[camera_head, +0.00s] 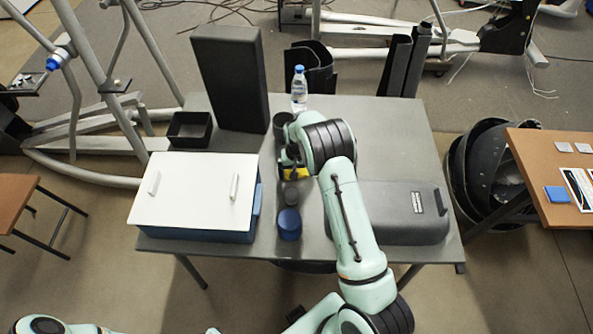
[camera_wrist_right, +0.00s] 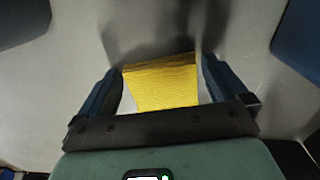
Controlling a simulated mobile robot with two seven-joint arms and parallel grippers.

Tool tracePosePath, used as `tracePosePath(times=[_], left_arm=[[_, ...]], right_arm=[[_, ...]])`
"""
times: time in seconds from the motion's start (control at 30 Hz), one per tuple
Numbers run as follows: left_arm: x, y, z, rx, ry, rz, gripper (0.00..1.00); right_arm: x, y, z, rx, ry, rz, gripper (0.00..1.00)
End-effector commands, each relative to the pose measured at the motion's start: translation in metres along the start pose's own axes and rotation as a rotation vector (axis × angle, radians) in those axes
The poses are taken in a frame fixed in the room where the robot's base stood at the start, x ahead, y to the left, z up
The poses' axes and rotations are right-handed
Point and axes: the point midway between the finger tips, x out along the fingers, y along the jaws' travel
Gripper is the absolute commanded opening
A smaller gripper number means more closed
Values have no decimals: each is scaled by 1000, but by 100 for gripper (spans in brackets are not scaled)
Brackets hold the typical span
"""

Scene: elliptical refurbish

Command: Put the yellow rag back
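The yellow rag (camera_head: 295,174) lies on the grey table among the items at its middle, partly covered by my right arm in the head view. In the right wrist view the yellow rag (camera_wrist_right: 160,84) shows between the two dark fingers of my right gripper (camera_wrist_right: 162,75). The fingers are wide apart, with a narrow gap at the rag's right side; I cannot tell whether the left finger touches it. In the head view my right gripper is mostly hidden under its wrist. My left gripper is not in view; only part of the left arm shows at the bottom left.
On the grey table (camera_head: 405,135) are a blue box with a white lid (camera_head: 195,190), a tall black box (camera_head: 230,80), a small open black tray (camera_head: 190,130), a water bottle (camera_head: 299,92), a blue-lidded jar (camera_head: 289,225) and a dark grey case (camera_head: 400,215). The table's back right is clear.

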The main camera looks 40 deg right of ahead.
Motion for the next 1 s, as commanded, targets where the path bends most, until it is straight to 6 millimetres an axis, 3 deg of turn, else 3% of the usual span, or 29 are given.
tracePosePath(times=[0.13,0.27,0.7,1.0], left_arm=[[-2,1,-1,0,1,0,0],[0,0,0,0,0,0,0],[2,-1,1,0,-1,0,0],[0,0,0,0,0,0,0]], right_arm=[[-3,0,0,0,1,0,100],[-20,0,-1,0,3,-2,100],[-114,-2,-1,0,3,-1,100],[-135,-1,0,0,-1,0,100]])
